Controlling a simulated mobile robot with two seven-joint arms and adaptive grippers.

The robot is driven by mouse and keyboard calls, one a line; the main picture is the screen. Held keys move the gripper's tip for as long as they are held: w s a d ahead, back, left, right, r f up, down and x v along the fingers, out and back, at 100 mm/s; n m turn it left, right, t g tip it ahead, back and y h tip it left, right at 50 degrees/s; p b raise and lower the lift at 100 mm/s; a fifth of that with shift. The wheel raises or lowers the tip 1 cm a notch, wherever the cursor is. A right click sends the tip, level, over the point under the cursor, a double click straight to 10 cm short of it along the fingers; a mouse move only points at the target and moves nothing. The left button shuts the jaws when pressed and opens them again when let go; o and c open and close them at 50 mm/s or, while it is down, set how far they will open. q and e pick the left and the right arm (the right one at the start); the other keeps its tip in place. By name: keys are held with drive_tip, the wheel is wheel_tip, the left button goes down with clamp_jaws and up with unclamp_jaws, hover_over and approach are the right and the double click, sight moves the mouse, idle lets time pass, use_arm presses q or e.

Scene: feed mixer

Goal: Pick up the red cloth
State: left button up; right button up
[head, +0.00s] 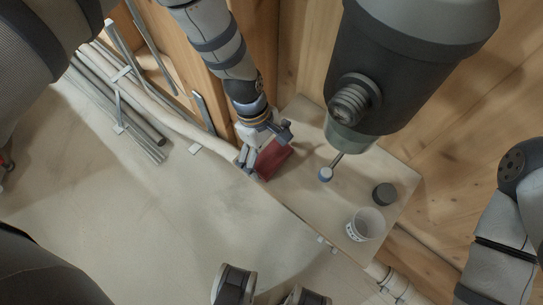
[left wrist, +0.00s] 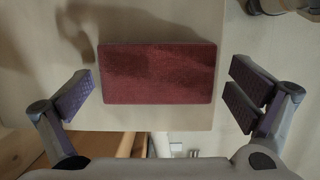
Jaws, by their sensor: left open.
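The red cloth (head: 273,159) is a flat dark-red rectangle lying on a pale board (head: 319,207), near the board's left end. In the left wrist view the cloth (left wrist: 158,72) shows whole, with a gap between it and the finger pads on each side. My left gripper (head: 267,146) is open and empty at the cloth, with its fingers spread to either side. It also shows in the left wrist view (left wrist: 165,92). How high the fingers are above the board is hard to tell. My right gripper does not show.
A large dark cylindrical machine body (head: 408,70) hangs over the board's back. Pipes (head: 115,101) lie at the left by wooden walls.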

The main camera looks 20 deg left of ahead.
sight(274, 158)
use_arm(q)
drive_tip(key=c, duration=0.9)
drive_tip(key=shift+o, duration=0.2)
drive_tip(key=shift+r, duration=0.2)
wheel_tip(274, 158, up, 3)
drive_tip(key=shift+w+f+p, duration=0.15)
drive_tip(key=shift+f+p, duration=0.05)
drive_tip(key=shift+p, duration=0.2)
drive_tip(key=s+d+r+p, duration=0.3)
drive_tip(key=s+r, duration=0.7)
drive_tip(key=s, duration=0.3)
drive_tip(key=shift+s+d, duration=0.35)
drive_tip(key=shift+d, duration=0.05)
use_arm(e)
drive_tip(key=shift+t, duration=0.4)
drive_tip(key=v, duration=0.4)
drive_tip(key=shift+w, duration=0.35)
